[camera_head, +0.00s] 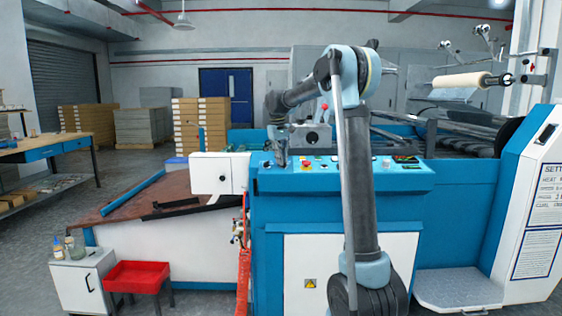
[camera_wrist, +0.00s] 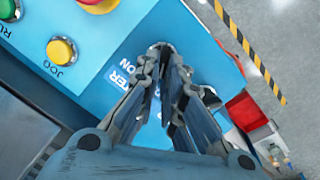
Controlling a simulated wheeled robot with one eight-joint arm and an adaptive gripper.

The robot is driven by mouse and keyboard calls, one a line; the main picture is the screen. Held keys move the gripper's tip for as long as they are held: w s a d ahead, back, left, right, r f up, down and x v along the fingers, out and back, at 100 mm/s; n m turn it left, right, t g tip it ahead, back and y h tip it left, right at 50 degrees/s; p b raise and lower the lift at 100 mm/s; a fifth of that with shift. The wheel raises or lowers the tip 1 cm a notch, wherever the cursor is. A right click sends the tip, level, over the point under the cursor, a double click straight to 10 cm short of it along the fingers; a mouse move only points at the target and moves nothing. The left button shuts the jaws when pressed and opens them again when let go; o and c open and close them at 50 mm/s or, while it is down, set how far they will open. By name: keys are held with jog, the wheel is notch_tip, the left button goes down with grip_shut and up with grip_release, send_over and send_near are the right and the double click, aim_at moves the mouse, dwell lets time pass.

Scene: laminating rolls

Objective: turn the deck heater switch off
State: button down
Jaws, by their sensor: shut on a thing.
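The blue control panel (camera_head: 425,177) tops the machine in the head view, and it fills much of the wrist view (camera_wrist: 100,45). In the head view my gripper (camera_head: 281,163) is at the panel's left end.
A yellow JOG button (camera_wrist: 61,50) and a red stop button (camera_wrist: 98,4) on a yellow base sit left of my gripper. A white box (camera_head: 219,173) stands left of the panel. A red tray (camera_head: 137,275) is on the floor side, lower left.

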jog(key=shift+f, duration=0.1)
jog(key=c, duration=1.7)
grip_release()
jog(key=r, duration=0.8)
jog(key=a+r, duration=0.1)
jog(key=r, duration=0.3)
jog(key=shift+s, duration=0.2)
